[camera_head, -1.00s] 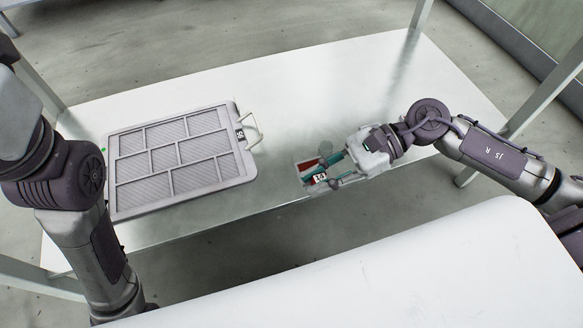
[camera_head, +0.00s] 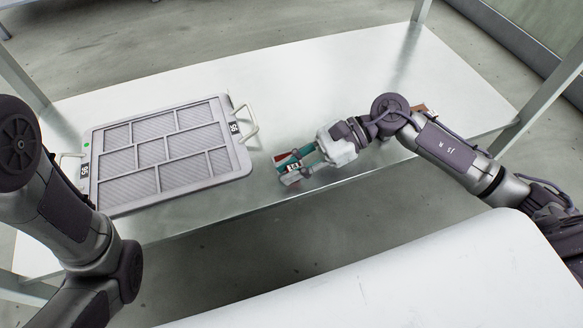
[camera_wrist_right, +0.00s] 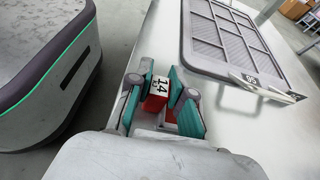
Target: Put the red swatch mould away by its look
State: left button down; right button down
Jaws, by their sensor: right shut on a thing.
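The red swatch mould (camera_head: 283,160) is a small red block with a white label. In the right wrist view the mould (camera_wrist_right: 155,104) shows a label reading 14. My right gripper (camera_head: 292,167) is shut on it, with teal fingers on either side that partly hide it. It is above the table, right of the tray's handle; its exact height is unclear. The grey tray (camera_head: 239,156) lies on the table at left, with several ribbed compartments, dark number labels and a pale handle. It also shows in the right wrist view (camera_wrist_right: 187,42). My left gripper is out of view.
The pale table (camera_head: 330,85) is clear behind the tray and my right gripper. A small brownish thing (camera_head: 421,108) shows behind my right arm, mostly hidden. Table posts stand at the corners. My left arm is near the tray's left front corner.

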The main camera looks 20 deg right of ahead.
jog(key=shift+f, duration=0.2)
jog(key=c, duration=1.1)
grip_release()
jog(key=shift+o, duration=0.2)
jog(key=shift+r, duration=0.2)
